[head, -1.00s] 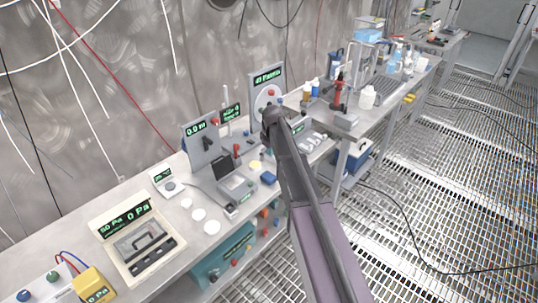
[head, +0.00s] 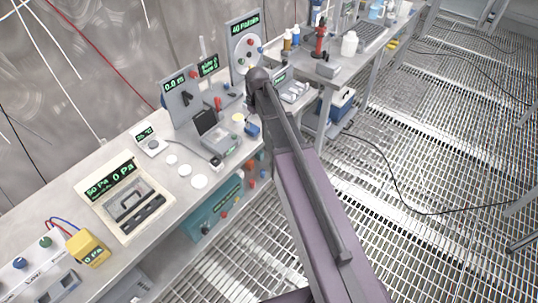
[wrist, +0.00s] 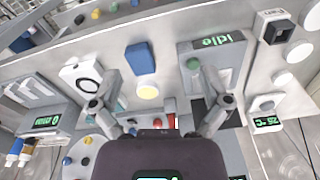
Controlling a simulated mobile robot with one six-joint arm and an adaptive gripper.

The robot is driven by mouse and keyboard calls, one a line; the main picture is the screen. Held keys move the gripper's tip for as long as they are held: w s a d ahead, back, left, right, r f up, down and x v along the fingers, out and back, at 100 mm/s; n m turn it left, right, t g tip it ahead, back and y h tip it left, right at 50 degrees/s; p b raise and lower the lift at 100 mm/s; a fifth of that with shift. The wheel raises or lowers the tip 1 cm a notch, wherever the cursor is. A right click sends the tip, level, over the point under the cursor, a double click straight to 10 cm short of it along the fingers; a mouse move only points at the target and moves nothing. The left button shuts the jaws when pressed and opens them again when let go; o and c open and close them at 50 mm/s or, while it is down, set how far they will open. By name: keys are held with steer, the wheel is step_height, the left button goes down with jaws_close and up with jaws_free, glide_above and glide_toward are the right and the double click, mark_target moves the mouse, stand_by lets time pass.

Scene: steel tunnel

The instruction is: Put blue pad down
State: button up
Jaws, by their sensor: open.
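The blue pad (head: 252,130) lies on the grey bench close to its front edge, beside a pale yellow disc (head: 238,117). In the wrist view the blue pad (wrist: 141,59) shows between and slightly beyond the fingertips, with the yellow disc (wrist: 148,91) just below it. My gripper (wrist: 153,75) is open, its fingers spread on either side of the pad, with nothing held. I see no finger touching the pad, but the height above it is hard to judge. In the head view my arm hides most of the gripper.
A grey device reading "idle" (wrist: 212,55) stands close to the right finger. White discs (head: 199,181) and a pressure instrument (head: 125,200) sit to the left on the bench (head: 165,215). An upright dial panel (head: 246,50) stands behind.

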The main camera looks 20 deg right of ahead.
steer(key=s+m, duration=0.5)
steer(key=s, duration=1.5)
steer(key=shift+o, duration=0.2)
steer(key=r+n+p, duration=0.1)
steer(key=n+p, duration=0.1)
steer(key=n, duration=0.5)
glide_above(252, 127)
steer(key=shift+r, duration=0.2)
steer(key=shift+s+f+b, duration=0.1)
steer(key=shift+b, duration=0.3)
step_height(252, 127, down, 8)
steer(key=b, duration=0.8)
steer(key=shift+f, duration=0.2)
steer(key=shift+f+b, duration=2.6)
steer(key=shift+b, duration=0.2)
